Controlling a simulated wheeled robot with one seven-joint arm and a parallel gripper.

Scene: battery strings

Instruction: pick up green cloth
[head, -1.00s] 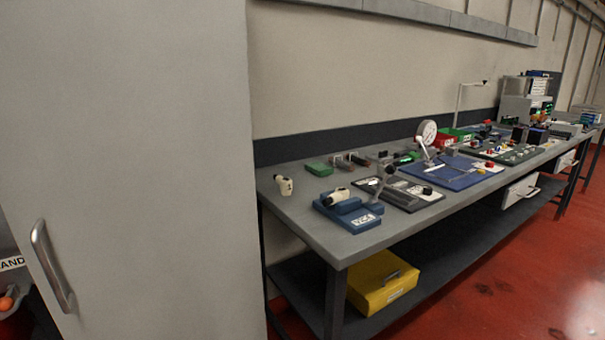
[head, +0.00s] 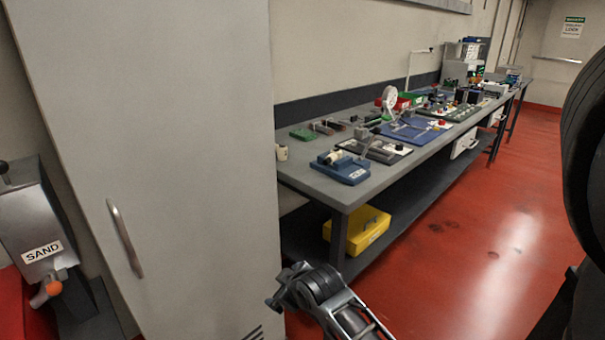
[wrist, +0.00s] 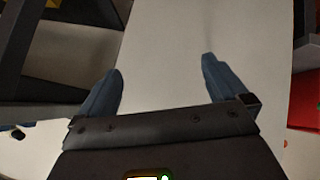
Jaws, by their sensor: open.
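A small flat green item (head: 303,133) lies near the back left of the grey workbench (head: 318,185). It may be the green cloth, but it is too small to tell. My gripper shows in the wrist view (wrist: 162,75) with its two blue-grey fingers spread apart and nothing between them. A pale, plain surface lies beyond the fingers. No green cloth shows in the wrist view. Part of my arm shows at the bottom of the head view, low in front of the bench and well apart from the green item.
A tall grey cabinet (head: 160,130) stands left of the bench. A box labelled SAND (head: 40,235) is at far left. A yellow case (head: 358,230) sits on the lower shelf. Tools and a blue mat (head: 412,131) crowd the benchtop. The red floor (head: 460,250) at right is clear.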

